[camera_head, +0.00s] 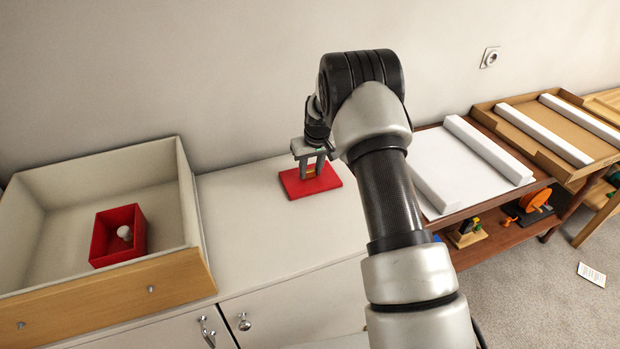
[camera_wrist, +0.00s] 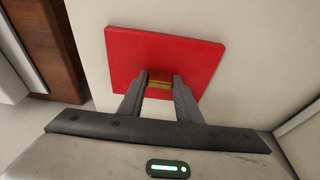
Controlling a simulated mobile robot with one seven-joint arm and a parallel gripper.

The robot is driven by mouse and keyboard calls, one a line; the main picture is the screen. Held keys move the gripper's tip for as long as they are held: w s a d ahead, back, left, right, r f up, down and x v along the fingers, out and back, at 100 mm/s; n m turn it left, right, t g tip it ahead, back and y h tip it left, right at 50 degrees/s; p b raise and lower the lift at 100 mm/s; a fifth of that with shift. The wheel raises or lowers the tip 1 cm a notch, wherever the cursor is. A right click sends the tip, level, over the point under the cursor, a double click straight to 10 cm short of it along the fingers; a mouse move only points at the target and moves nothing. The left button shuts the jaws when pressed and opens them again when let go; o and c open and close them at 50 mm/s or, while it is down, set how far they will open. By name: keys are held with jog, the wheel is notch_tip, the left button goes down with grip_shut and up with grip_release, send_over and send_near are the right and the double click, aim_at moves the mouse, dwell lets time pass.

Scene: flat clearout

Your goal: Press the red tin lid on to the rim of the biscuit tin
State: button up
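The red tin lid (camera_head: 298,188) is a flat square plate with a small brass-coloured grip (camera_wrist: 160,79) in its middle. It lies on the white cabinet top, and it also shows in the wrist view (camera_wrist: 197,60). My gripper (camera_head: 311,172) points down over it. In the wrist view the fingertips (camera_wrist: 160,82) sit on both sides of the grip and look closed against it. The biscuit tin (camera_head: 98,242) is an open red box standing inside the large drawer at the left. A white rounded thing (camera_head: 124,232) is inside the tin.
The drawer (camera_head: 110,285) has high cream walls and a wooden front with knobs. Clear cabinet top (camera_head: 240,215) lies between it and the lid. To the right stands a brown table with white bars (camera_head: 490,150) and a wooden tray (camera_head: 580,170). A wall socket (camera_head: 490,57) is behind.

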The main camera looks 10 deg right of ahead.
jog(key=c, duration=0.5)
jog(key=shift+o, duration=0.2)
jog(key=shift+r, duration=0.1)
